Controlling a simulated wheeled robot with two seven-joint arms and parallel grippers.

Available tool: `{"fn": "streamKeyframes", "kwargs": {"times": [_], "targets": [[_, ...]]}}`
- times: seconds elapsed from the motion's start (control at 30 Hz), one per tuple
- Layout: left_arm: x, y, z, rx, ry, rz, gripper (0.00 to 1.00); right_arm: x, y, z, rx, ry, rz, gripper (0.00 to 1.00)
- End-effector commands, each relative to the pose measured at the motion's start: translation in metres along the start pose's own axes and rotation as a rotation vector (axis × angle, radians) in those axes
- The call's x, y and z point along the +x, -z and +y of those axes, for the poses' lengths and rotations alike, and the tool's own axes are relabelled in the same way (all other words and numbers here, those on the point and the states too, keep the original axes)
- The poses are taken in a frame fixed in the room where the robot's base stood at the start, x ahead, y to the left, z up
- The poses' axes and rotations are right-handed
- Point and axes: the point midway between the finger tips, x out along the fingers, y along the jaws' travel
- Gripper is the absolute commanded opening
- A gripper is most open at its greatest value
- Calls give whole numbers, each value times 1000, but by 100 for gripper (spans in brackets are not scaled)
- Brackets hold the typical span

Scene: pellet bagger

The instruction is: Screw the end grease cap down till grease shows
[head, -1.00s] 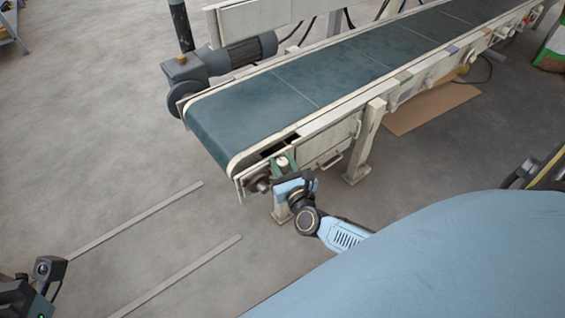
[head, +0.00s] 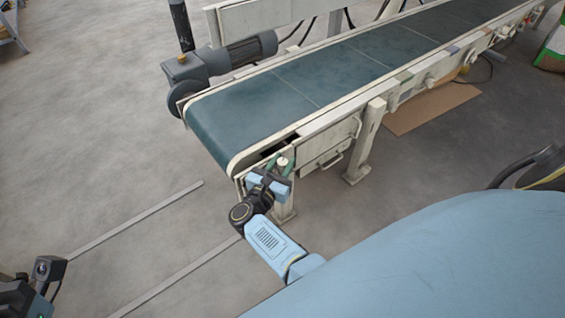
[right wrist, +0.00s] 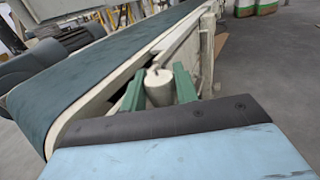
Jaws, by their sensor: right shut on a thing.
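The end grease cap (right wrist: 159,87) is a small pale cylinder with a notched top, at the near end corner of the conveyor. It shows as a small pale top in the head view (head: 283,161). My right gripper (right wrist: 159,90) has its two green fingers on either side of the cap and is shut on it. In the head view the right gripper (head: 281,168) is at the conveyor's end, with its blue wrist below. The cap's lower part is hidden, and I cannot make out any grease.
The conveyor's green belt (head: 300,85) runs up to the right on a pale frame, with a support leg (head: 364,143) near my right arm. A grey drive motor (head: 235,55) stands on the far side. The floor at left is open, with two flat strips.

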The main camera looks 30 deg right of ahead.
Motion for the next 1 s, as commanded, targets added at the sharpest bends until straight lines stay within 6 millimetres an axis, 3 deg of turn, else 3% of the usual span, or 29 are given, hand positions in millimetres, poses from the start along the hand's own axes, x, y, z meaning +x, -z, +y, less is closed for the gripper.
{"fn": "streamKeyframes", "kwargs": {"times": [0.4, 0.97, 1.0], "targets": [[0, -1, 0, 0, 0, -2, 0, 0, 0, 1, 0, 173, 1, 7], [0, -1, 0, -1, 0, -4, 0, 0, 0, 0, 1, 200, 1, 7], [0, -1, 0, -1, 0, -3, 0, 0, 0, 0, 1, 200, 0, 31]]}}
